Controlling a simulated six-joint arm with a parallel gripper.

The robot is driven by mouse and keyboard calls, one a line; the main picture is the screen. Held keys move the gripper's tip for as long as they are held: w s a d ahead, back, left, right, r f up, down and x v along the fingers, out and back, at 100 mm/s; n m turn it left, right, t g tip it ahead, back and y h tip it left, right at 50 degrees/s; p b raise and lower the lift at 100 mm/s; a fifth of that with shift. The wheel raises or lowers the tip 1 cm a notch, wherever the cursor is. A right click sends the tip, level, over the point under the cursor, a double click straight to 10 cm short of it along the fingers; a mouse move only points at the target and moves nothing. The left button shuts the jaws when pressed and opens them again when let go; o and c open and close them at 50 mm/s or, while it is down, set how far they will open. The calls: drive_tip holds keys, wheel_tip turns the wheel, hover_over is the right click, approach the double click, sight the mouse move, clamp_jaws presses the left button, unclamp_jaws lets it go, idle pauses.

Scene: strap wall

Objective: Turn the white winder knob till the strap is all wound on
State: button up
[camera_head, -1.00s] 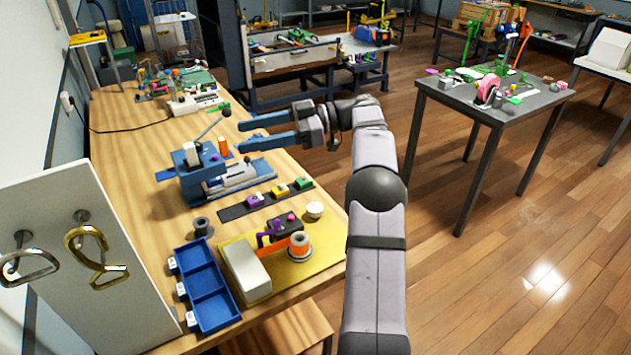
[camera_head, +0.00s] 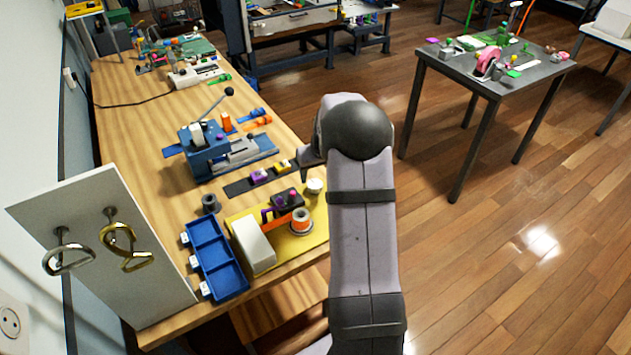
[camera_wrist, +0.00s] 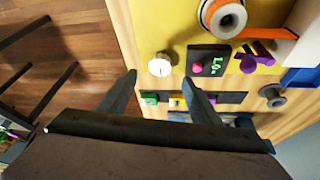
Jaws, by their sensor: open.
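The white winder knob (camera_head: 315,186) stands at the far right corner of the yellow board (camera_head: 300,247). In the wrist view the round white knob (camera_wrist: 160,66) lies just beyond my fingertips, roughly in line with the gap between them. My gripper (camera_wrist: 160,80) is open with nothing between its fingers; I cannot tell its height above the board. In the head view my arm hides most of it. The orange strap (camera_head: 279,226) runs from the white block (camera_head: 254,246) to a spool (camera_head: 301,216), which also shows in the wrist view (camera_wrist: 226,17).
A dark strip (camera_head: 240,187) with coloured blocks lies behind the board. A blue tray (camera_head: 217,262) is to the left.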

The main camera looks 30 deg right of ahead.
sight(315, 184)
drive_tip(key=shift+m, duration=0.6)
drive_tip(key=shift+p+x, duration=1.45)
drive_tip(key=shift+x, duration=2.25)
drive_tip(key=shift+w+r, duration=0.1)
drive_tip(key=c, duration=1)
